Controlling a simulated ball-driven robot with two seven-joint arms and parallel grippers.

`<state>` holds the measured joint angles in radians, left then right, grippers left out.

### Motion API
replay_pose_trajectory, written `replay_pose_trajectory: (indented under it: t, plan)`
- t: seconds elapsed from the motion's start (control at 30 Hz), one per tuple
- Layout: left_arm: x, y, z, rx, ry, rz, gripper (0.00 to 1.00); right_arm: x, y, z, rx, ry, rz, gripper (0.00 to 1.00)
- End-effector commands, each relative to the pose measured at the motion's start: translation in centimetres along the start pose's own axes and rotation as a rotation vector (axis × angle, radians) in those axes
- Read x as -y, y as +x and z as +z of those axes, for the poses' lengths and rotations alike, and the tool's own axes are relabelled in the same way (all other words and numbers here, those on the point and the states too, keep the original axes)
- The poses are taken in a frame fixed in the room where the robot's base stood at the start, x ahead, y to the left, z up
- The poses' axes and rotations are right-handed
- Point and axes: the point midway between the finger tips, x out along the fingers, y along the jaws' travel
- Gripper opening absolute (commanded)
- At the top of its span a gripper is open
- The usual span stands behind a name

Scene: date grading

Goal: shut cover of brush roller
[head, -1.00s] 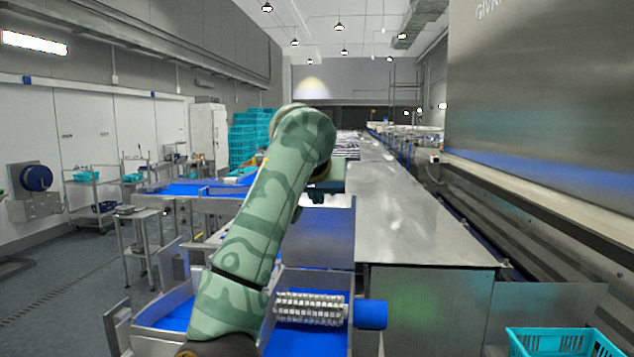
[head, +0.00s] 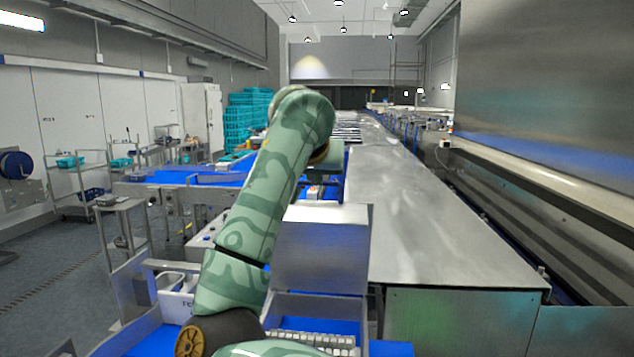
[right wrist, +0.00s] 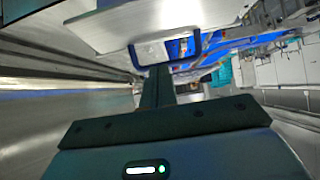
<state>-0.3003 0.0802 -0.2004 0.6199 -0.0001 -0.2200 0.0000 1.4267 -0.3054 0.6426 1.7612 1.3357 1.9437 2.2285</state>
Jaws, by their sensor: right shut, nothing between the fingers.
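The brush roller (head: 310,338), with pale bristles, lies in the blue-floored trough at the bottom of the head view, partly cut off and partly behind my arm. A flat metal panel, which looks like its cover (head: 322,245), stands raised behind the roller. In the right wrist view a pale metal panel (right wrist: 145,22) with a dark blue bar handle (right wrist: 196,45) lies just beyond my right gripper (right wrist: 160,72). The fingers are shut and empty, close to the handle; I cannot tell whether they touch it. In the head view my forearm hides most of this gripper. My left gripper is not in view.
A long steel-topped housing (head: 425,225) runs away to the right of the roller. A metal stand (head: 122,225) and blue conveyors (head: 195,177) are on the left. Teal crates (head: 248,118) are stacked farther back. Floor (head: 50,285) is open at lower left.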

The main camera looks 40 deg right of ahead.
Motion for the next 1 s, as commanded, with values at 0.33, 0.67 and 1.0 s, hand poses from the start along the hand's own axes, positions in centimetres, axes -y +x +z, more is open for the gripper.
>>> replay_pose_trajectory:
  t: [0.33,0.67,1.0]
  plan:
    - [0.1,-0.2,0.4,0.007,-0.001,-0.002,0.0,-0.1,6.2,0.1,0.003,-0.001,0.002,0.0]
    - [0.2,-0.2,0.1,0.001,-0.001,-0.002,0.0,0.0,8.9,0.0,0.001,0.001,0.0,0.0]
    - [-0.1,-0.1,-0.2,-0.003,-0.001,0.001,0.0,0.0,9.0,0.1,0.0,0.001,-0.001,0.0]
